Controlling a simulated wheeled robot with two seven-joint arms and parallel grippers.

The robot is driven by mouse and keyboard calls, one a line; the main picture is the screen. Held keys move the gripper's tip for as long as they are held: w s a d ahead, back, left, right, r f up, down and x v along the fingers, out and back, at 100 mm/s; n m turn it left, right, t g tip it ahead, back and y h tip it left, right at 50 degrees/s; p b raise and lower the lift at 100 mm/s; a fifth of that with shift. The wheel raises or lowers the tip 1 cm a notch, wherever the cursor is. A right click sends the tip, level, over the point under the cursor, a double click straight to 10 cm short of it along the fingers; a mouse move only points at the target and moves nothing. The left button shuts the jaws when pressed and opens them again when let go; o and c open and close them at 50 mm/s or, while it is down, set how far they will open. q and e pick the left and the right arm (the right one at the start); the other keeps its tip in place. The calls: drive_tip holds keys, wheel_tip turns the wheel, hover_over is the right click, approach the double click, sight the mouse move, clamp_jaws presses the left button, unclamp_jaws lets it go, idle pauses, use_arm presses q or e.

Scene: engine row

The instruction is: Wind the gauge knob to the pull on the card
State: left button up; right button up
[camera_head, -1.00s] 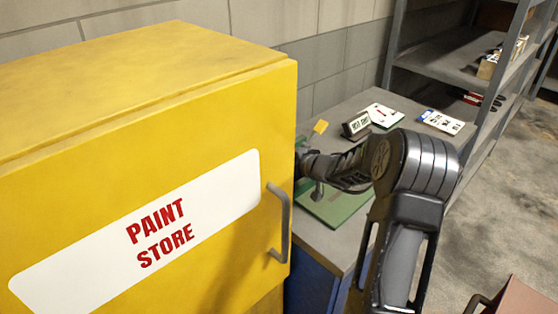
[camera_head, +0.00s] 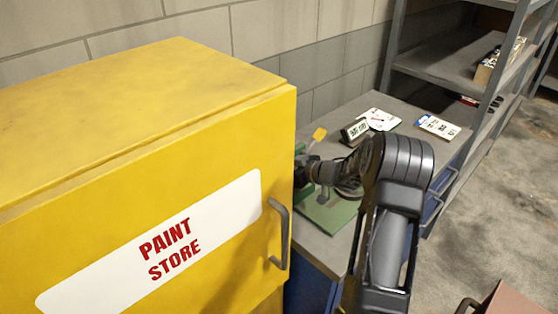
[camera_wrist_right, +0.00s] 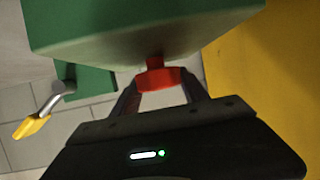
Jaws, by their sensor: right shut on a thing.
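In the right wrist view a red knob (camera_wrist_right: 158,78) sits on a short red stem under a green body (camera_wrist_right: 120,35). My right gripper (camera_wrist_right: 160,86) is shut on the knob, one finger on each side. In the head view my right arm reaches over the bench. The gripper end and knob are hidden there behind the yellow cabinet and my arm. A white card with a blue mark and dark print (camera_head: 438,126) lies on the bench, and a white piece with a red mark (camera_head: 381,119) lies nearby. Their print is too small to read. My left gripper is out of view.
The yellow PAINT STORE cabinet (camera_head: 60,220) stands close on the left, with a grey handle (camera_head: 279,235). A small dark display (camera_head: 355,130) and a green base plate (camera_head: 328,215) are on the grey bench. A shelf rack (camera_head: 450,75) stands behind. A yellow-tipped lever (camera_wrist_right: 32,124) shows beside the green body.

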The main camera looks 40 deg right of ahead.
drive_tip(key=o, duration=1.4)
drive_tip(key=shift+c, duration=0.2)
drive_tip(key=shift+s, duration=0.1)
drive_tip(key=shift+b+v, duration=0.9)
drive_tip(key=shift+v, duration=2.95)
